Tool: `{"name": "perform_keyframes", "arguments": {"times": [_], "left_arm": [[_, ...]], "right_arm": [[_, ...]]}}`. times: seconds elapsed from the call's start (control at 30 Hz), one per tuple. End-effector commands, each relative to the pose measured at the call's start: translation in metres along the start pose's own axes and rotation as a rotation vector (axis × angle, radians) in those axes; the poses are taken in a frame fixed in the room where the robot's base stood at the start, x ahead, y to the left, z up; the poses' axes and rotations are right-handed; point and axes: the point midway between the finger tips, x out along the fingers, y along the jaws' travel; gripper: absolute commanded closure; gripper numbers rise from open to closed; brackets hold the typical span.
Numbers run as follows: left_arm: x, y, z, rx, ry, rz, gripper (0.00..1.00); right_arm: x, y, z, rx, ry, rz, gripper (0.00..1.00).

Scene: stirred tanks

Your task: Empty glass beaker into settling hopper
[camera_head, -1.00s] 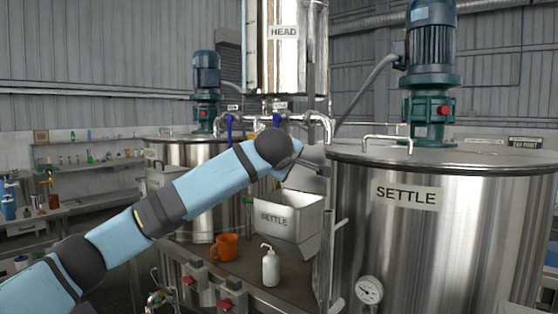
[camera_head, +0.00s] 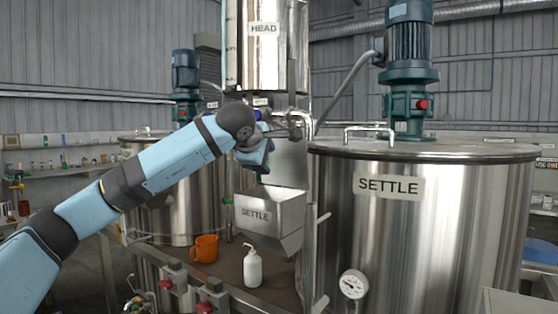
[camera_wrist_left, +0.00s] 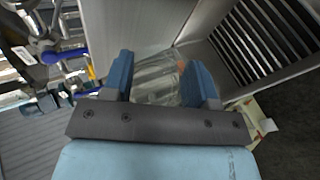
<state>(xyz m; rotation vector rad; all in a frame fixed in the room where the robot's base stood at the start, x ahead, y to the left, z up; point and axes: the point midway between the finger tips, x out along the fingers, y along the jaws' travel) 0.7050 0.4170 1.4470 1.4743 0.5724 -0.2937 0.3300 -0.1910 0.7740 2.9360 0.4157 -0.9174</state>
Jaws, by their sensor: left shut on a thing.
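My left gripper (camera_head: 262,160) hangs below its wrist, above the settling hopper (camera_head: 285,225), a grey metal bin labelled SETTLE with an open top. In the left wrist view its two blue fingers (camera_wrist_left: 160,84) are closed on the clear glass beaker (camera_wrist_left: 158,82). The beaker is see-through, and I cannot tell its contents or exact tilt. In the head view the beaker is not clearly visible behind the gripper. My right gripper is in neither view.
A large steel tank (camera_head: 440,230) labelled SETTLE stands right of the hopper. The steel HEAD vessel (camera_head: 265,60) and pipes stand behind the arm. An orange mug (camera_head: 204,248) and white bottle (camera_head: 252,267) stand on the bench below the hopper.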

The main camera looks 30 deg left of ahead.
Motion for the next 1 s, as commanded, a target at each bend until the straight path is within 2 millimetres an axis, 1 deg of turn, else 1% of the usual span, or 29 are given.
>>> {"name": "perform_keyframes", "arguments": {"times": [0.17,0.27,0.37,0.5,0.57,0.7,0.83,1.0], "left_arm": [[-0.003,0.008,-0.007,-0.168,-0.100,-0.068,0.73],[-0.004,0.013,-0.013,-0.321,-0.195,-0.130,0.73],[-0.004,0.014,-0.014,-0.488,-0.301,-0.198,0.73],[-0.004,0.017,-0.018,-0.703,-0.436,-0.287,0.73],[-0.007,0.023,-0.017,-0.802,-0.498,-0.332,0.73],[-0.010,0.028,-0.017,-0.987,-0.615,-0.409,0.73],[-0.013,0.032,-0.016,-1.076,-0.672,-0.446,0.73],[-0.015,0.034,-0.016,-1.102,-0.688,-0.455,0.73]], "right_arm": [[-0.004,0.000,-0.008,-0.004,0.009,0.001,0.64],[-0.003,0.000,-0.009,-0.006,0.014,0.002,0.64],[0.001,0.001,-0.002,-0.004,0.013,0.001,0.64],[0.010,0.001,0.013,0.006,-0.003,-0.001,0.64],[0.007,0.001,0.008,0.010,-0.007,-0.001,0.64],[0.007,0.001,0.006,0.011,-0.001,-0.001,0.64],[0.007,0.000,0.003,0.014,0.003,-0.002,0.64],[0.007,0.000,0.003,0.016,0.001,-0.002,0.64]]}}
